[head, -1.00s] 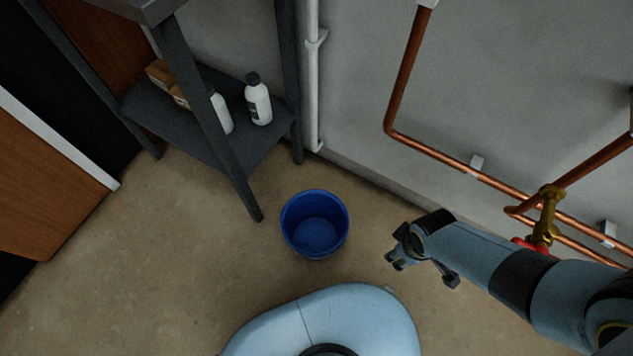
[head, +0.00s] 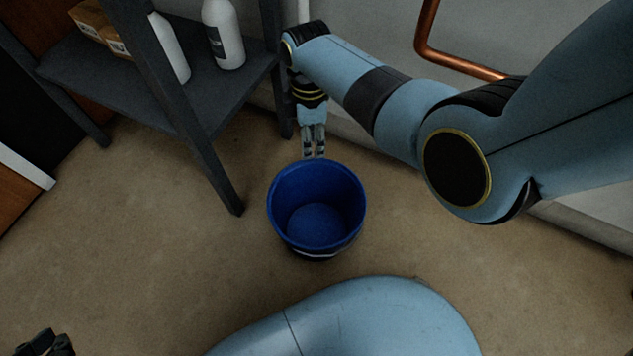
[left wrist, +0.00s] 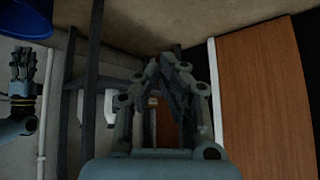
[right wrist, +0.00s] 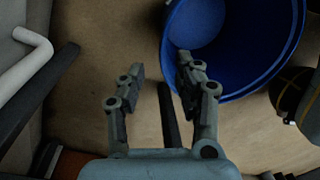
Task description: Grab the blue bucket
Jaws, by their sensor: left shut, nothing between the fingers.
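The blue bucket (head: 290,195) stands upright and empty on the floor in the head view. It shows at the top right of the right wrist view (right wrist: 245,85) and in the top left corner of the left wrist view (left wrist: 20,18). My right gripper (head: 314,150) is at the bucket's far rim, fingers pointing down. In the right wrist view my right gripper (right wrist: 160,72) is open. One finger overlaps the bucket's edge; I cannot tell whether it touches. My left gripper (head: 48,345) is low at the left, away from the bucket, and is shut and empty (left wrist: 170,65).
A dark shelf rack (head: 190,120) with white bottles (head: 223,35) and cardboard boxes stands left of my right gripper. Copper pipes (head: 450,60) run along the grey wall behind my right arm. The floor (head: 150,240) left of the bucket is clear.

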